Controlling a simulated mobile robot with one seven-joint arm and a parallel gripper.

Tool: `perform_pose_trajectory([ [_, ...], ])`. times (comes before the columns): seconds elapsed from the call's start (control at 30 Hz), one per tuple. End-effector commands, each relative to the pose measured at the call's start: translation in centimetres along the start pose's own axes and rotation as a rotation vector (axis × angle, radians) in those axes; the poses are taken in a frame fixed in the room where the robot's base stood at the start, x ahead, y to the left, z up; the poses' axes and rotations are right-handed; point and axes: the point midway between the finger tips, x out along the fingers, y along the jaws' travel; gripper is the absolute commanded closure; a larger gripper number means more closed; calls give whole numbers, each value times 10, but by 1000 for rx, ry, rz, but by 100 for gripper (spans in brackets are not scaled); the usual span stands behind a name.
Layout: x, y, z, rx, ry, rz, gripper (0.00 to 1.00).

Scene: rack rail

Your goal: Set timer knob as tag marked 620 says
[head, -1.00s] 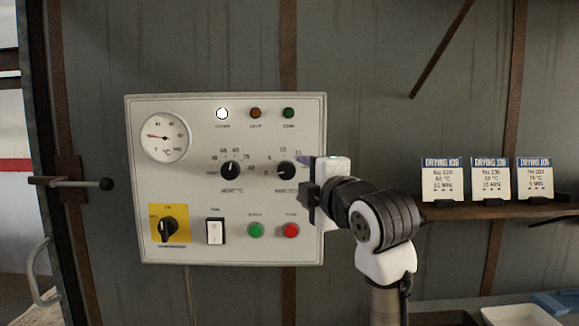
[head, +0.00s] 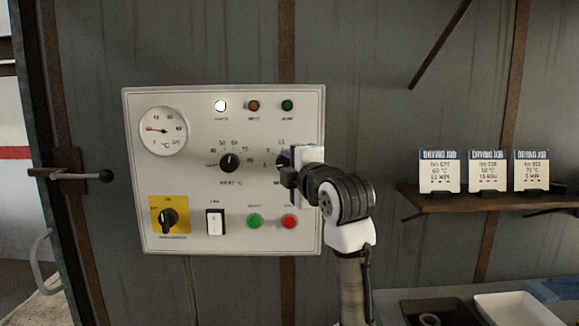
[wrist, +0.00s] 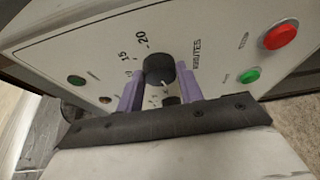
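The timer knob is the black right-hand dial on the white control panel (head: 190,235); in the head view my gripper mostly hides it. The wrist view shows the knob (wrist: 160,68) with a white pointer line towards the picture's bottom, and scale marks including 15 and 20. My gripper (head: 286,160) is at the knob. In the wrist view its purple fingers (wrist: 160,80) stand apart on either side of the knob, seemingly with slight gaps. Three drying job tags, left (head: 440,172), middle (head: 488,172) and right (head: 532,172), stand on a shelf; their numbers are too blurred to read surely.
The heat knob (head: 229,162) is left of the timer knob. Green (head: 254,221) and red (head: 290,221) buttons sit below, with a white rocker switch (head: 215,222) and a yellow-backed rotary switch (head: 167,216). The tag shelf (head: 460,203) is at right, above trays (head: 515,308).

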Motion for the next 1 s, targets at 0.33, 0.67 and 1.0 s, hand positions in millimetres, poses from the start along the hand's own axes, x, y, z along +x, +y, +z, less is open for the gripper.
perform_pose_trajectory([
  [0.33,0,-1,0,14,0,6,86],
  [0.67,0,-5,0,163,1,68,86],
  [1.0,1,-9,-2,452,1,187,86],
])
